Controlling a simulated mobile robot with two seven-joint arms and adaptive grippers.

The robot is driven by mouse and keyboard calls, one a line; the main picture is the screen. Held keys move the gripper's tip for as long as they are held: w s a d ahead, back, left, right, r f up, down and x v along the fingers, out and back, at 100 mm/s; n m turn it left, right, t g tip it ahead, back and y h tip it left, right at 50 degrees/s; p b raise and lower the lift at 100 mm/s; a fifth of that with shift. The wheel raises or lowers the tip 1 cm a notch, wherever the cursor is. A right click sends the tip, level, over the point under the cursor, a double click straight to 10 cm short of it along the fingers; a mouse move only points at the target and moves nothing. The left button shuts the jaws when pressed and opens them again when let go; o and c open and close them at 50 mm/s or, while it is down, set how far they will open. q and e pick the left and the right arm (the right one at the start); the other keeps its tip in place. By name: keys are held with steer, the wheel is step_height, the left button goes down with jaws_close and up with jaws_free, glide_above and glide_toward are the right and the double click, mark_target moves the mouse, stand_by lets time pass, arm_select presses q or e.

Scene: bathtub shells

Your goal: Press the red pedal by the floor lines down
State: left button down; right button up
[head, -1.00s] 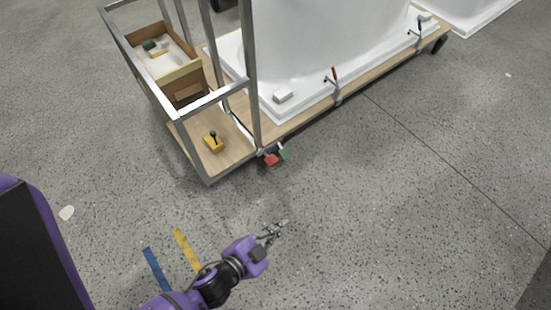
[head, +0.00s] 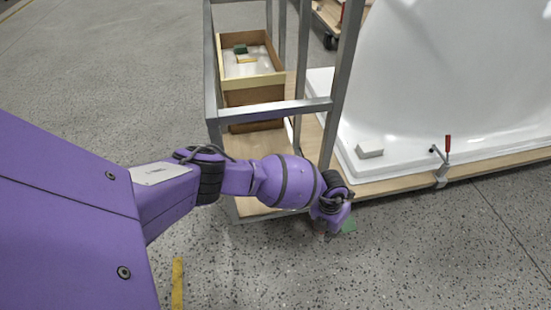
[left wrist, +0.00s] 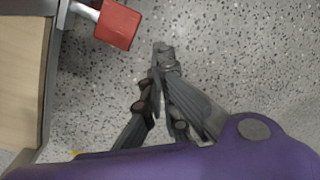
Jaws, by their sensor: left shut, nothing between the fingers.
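The red pedal (left wrist: 118,24) shows in the left wrist view at the upper left, on a metal stem from the cart frame. My left gripper (left wrist: 165,52) is shut and empty, its tips pointing up the picture, right of and below the pedal with a gap of floor between them. In the head view my left arm reaches across to the cart's front corner, and its wrist hides the fingers and nearly all of the red pedal. A yellow floor line (head: 177,283) shows at the bottom. My right gripper is not in view.
A white tub shell (head: 440,75) and a red-handled clamp (head: 447,150) are at the right. Floor at lower right is clear.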

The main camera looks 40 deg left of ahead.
arm_select(q)
steer(key=shift+t+y, duration=0.3)
steer(key=shift+y, duration=0.4)
steer(key=w+a, duration=0.2)
steer(key=w, duration=0.1)
steer(key=w+a+b, duration=0.1)
steer(key=w, duration=0.1)
steer(key=shift+a+r, duration=0.3)
steer(key=shift+r, duration=0.2)
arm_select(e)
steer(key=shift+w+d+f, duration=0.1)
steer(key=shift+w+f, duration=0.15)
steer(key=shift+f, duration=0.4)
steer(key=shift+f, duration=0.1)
